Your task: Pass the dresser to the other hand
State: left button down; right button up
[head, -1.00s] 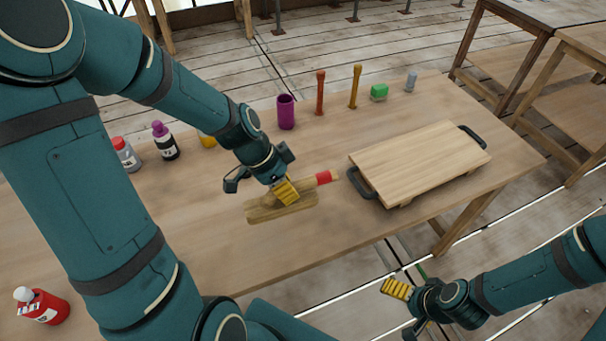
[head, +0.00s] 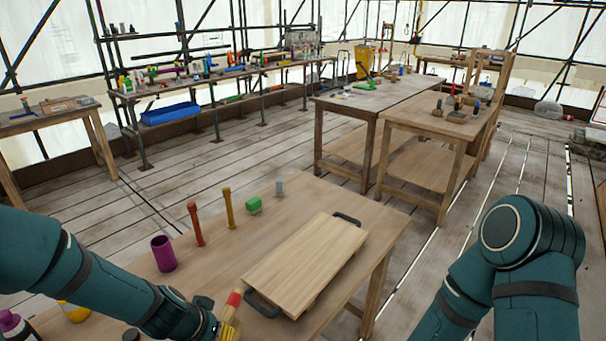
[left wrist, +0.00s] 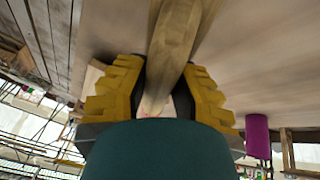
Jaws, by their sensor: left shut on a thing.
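In the left wrist view the pale wood of the dresser (left wrist: 174,42) runs between the yellow ribbed fingertips (left wrist: 158,95). I cannot tell whether it touches the table. My right arm (head: 530,250) shows at the right, but its gripper is out of view.
A wooden board with dark handles (head: 305,262) lies on the table right of the dresser.

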pick_arm(q)
jog(key=shift+d+f+n+y, duration=0.25)
jog(key=shift+f+n+y, duration=0.05)
jog(key=shift+f+n, duration=0.55)
jog(key=shift+w+d, duration=0.1)
